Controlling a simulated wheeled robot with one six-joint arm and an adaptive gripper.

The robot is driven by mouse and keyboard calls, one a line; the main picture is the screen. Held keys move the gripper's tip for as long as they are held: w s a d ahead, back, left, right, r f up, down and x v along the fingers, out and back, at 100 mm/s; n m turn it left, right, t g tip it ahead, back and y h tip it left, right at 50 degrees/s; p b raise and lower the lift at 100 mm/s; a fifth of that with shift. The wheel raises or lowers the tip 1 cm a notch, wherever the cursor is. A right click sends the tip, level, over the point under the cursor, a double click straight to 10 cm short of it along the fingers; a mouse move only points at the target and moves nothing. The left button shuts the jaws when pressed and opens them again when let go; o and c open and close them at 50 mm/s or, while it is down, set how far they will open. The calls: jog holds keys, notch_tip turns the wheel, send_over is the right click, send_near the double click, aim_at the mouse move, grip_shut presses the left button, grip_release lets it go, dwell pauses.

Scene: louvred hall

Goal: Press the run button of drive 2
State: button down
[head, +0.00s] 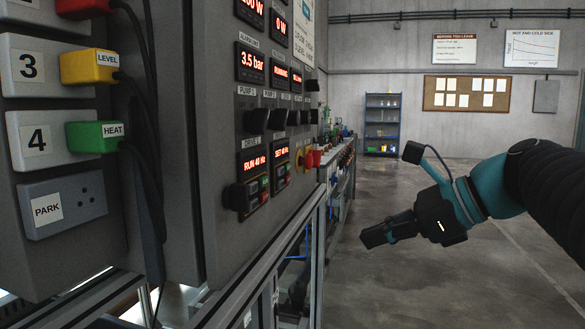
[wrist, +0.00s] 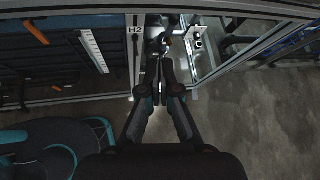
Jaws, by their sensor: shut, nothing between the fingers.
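Two small drive units sit side by side low on the grey control panel in the head view. The nearer drive unit (head: 254,162) has a red display reading RUN 40 Hz. The farther drive unit (head: 281,153) reads SET 40 Hz. Small green and red buttons show under the displays; a dark knob partly covers the nearer ones. My gripper (head: 366,239) is shut and empty, out over the floor to the right of the panel and lower than the drives. In the wrist view its closed fingers (wrist: 159,68) show near the metal frame.
A red and yellow emergency stop (head: 312,158) sticks out right of the drives. A row of dark knobs (head: 280,119) sits above them. Plugs with cables (head: 98,137) hang at the left. A metal rail (head: 285,230) runs under the panel. The floor at right is clear.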

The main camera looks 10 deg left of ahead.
jog(key=s+d+f+n+h, duration=0.3)
jog(key=s+f+n, duration=0.2)
jog(key=f, duration=0.3)
jog(key=s+d+f+n+h, duration=0.4)
jog(key=s+f+n, duration=0.1)
jog(key=f+n, duration=0.3)
jog(key=s+d+f+n+t+h, duration=0.1)
jog(key=s+d+f+n+h, duration=0.2)
jog(key=f, duration=0.6)
jog(key=s+n, duration=0.2)
jog(key=n, duration=0.1)
jog(key=shift+s+d+n+h, duration=0.2)
jog(key=shift+s+n+h, duration=0.1)
jog(key=shift+s+n, duration=0.1)
jog(key=shift+f, duration=0.1)
